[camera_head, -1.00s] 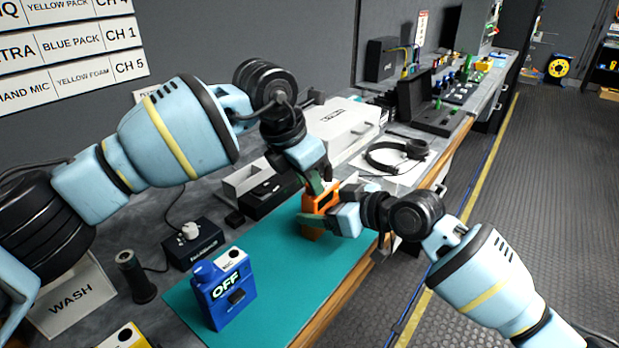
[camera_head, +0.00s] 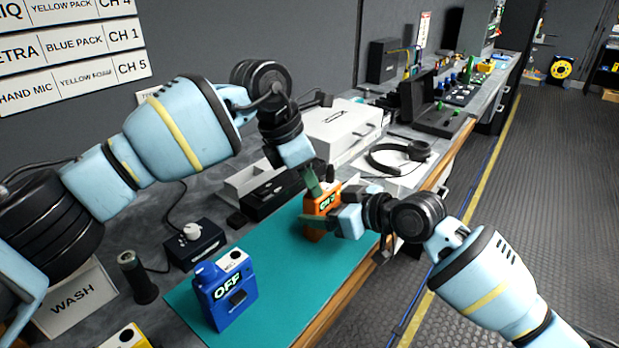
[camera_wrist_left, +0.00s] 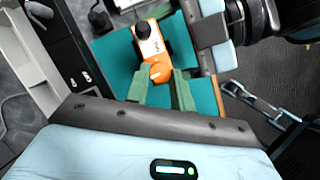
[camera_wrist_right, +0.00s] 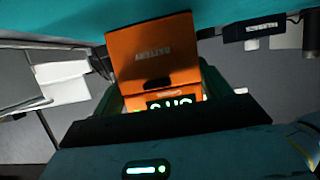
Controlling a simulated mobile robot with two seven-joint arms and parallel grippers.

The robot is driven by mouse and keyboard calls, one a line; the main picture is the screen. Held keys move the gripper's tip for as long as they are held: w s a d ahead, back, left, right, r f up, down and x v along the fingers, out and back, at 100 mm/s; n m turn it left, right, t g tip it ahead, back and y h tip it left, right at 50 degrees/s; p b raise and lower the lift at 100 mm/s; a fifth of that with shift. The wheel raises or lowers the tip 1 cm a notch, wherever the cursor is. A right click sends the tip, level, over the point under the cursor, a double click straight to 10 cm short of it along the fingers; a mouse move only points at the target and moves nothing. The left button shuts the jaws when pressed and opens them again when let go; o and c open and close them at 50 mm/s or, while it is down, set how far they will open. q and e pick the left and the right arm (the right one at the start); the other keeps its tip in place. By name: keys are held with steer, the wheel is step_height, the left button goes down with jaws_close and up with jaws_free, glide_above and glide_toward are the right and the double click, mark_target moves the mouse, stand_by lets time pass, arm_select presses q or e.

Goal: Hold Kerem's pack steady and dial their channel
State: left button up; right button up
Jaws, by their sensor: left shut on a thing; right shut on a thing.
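An orange pack (camera_head: 318,207) stands on the teal mat (camera_head: 270,275) near the counter's front edge. Its lit display shows "CH" and a digit too small to read surely. My right gripper (camera_head: 330,222) is shut on the pack's body from the right; the right wrist view shows the orange pack (camera_wrist_right: 155,55) between its fingers. My left gripper (camera_head: 318,187) comes down from above, shut on the small dial (camera_wrist_left: 155,71) on the pack's top. The left wrist view shows its green fingers on both sides of the dial, beside a black stub and white label.
A blue pack (camera_head: 226,290) reading OFF stands at the mat's near end. A black box with a knob (camera_head: 194,245) and a dark cylinder (camera_head: 137,278) are left of it. Headphones (camera_head: 398,157) lie behind. A wall chart (camera_head: 70,45) lists packs and channels.

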steer(key=shift+d, duration=0.1)
arm_select(q)
steer(key=o, duration=1)
steer(key=shift+r, duration=0.1)
steer(key=v, duration=1.2)
arm_select(e)
steer(key=o, duration=1.1)
steer(key=shift+o, duration=0.2)
